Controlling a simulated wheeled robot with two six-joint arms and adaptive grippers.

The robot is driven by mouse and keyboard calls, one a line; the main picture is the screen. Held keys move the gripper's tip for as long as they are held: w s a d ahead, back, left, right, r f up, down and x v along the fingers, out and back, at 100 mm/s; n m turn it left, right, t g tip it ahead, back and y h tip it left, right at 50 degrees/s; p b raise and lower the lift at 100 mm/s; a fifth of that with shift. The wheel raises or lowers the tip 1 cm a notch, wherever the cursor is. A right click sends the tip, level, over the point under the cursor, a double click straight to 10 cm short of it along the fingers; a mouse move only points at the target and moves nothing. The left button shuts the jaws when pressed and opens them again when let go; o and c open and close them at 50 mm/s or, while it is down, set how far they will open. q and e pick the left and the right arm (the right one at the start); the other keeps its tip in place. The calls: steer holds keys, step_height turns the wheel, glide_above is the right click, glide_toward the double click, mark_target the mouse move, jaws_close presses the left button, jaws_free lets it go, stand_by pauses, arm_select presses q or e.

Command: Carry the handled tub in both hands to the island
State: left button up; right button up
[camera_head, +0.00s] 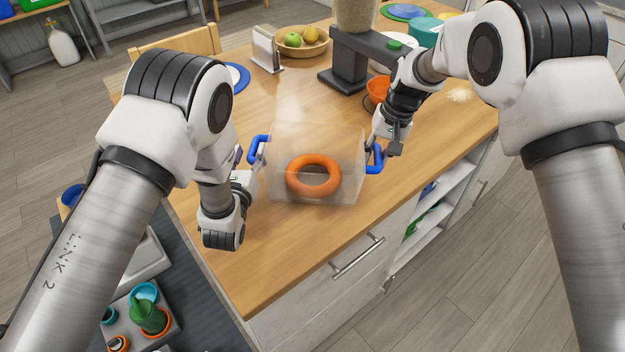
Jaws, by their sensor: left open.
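The handled tub (345,135) is a clear, see-through box with a blue handle on each side. An orange ring (314,194) lies inside it. The tub appears upright on the wooden island top (290,250), close to its front edge. My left gripper (254,168) is open at the tub's left side, just below the left blue handle (257,148). My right gripper (376,143) is at the right blue handle (375,160); its fingers are small and partly hidden, so I cannot tell whether they grip it.
Behind the tub stand a dark dispenser (347,70) with a clear container, an orange bowl (377,90), a fruit bowl (303,44) and a napkin holder (267,50). A blue-rimmed plate (236,78) is at the back left. The front left counter is clear.

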arm_select(q)
steer(key=shift+d+r, duration=0.1)
steer(key=shift+d, duration=0.2)
steer(key=shift+c, duration=0.4)
arm_select(e)
steer(key=shift+a, duration=0.2)
arm_select(q)
steer(key=shift+o, duration=0.5)
steer(key=s, duration=0.4)
steer(key=s+a, duration=0.1)
steer(key=s, duration=0.7)
steer(key=shift+a, duration=0.25)
arm_select(e)
steer(key=shift+d, duration=0.1)
steer(key=shift+o, duration=0.3)
steer(key=o, duration=0.7)
steer(key=shift+o, duration=0.2)
steer(key=r, duration=0.2)
steer(key=d+r, duration=0.1)
steer(key=r, duration=0.5)
steer(key=shift+s+d, duration=0.15)
steer(key=shift+d, duration=0.15)
